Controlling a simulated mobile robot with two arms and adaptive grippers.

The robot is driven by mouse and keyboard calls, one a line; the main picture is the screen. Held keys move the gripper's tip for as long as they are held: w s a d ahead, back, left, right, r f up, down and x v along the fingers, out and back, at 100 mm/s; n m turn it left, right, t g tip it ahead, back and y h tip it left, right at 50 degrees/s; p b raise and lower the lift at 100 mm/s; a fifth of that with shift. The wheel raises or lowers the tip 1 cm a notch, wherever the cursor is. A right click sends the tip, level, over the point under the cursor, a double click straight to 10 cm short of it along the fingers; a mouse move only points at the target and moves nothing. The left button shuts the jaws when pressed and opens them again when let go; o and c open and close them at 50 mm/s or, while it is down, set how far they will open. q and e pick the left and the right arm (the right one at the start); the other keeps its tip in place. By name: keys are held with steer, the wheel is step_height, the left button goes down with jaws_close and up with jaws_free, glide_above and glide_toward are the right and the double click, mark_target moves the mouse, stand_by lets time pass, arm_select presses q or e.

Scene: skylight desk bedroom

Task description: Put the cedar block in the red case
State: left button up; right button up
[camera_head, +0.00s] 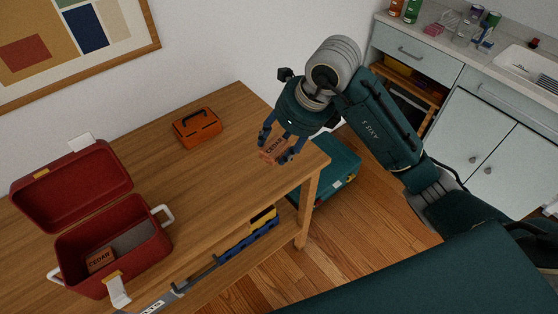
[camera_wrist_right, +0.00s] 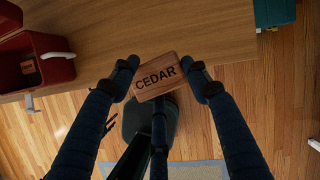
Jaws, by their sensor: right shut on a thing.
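My right gripper (camera_head: 275,149) is shut on a cedar block (camera_head: 271,151) near the right end of the wooden table (camera_head: 212,178). The case (camera_wrist_right: 48,47) also shows at the upper left of the wrist view. My left gripper is not in view.
A small orange case (camera_head: 197,129) stands at the table's back. The tabletop between it and the held block is clear. A teal case (camera_head: 334,170) sits on the floor past the table's right end. A shelf below holds tools. A counter with cabinets (camera_head: 470,120) stands right.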

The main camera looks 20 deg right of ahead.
mark_target(269, 156)
steer(key=shift+r, duration=0.85)
steer(key=shift+s+a+n+g, duration=0.2)
steer(key=shift+a+n+g, duration=0.1)
steer(key=shift+n, duration=0.3)
steer(key=n, duration=0.2)
steer(key=s+a+n+g+y, duration=0.1)
steer(key=n, duration=0.1)
steer(key=s+n, duration=0.1)
steer(key=n, duration=0.1)
steer(key=shift+s+a+g, duration=0.1)
steer(key=shift+a+g, duration=0.15)
steer(key=shift+g, duration=0.15)
steer(key=s+d+n+g+h, duration=0.1)
steer(key=s+n+g, duration=0.1)
steer(key=s+n, duration=0.2)
steer(key=s+d+n+g+h, duration=0.1)
steer(key=s+n, duration=0.3)
steer(key=n, duration=0.6)
steer(key=s+d+n+g+h, duration=0.1)
steer(key=s+d+n+g, duration=0.2)
steer(key=n, duration=0.4)
steer(key=shift+s+r+n+h, duration=0.2)
steer(key=shift+s+n+h, duration=0.1)
steer(key=shift+s+h, duration=0.1)
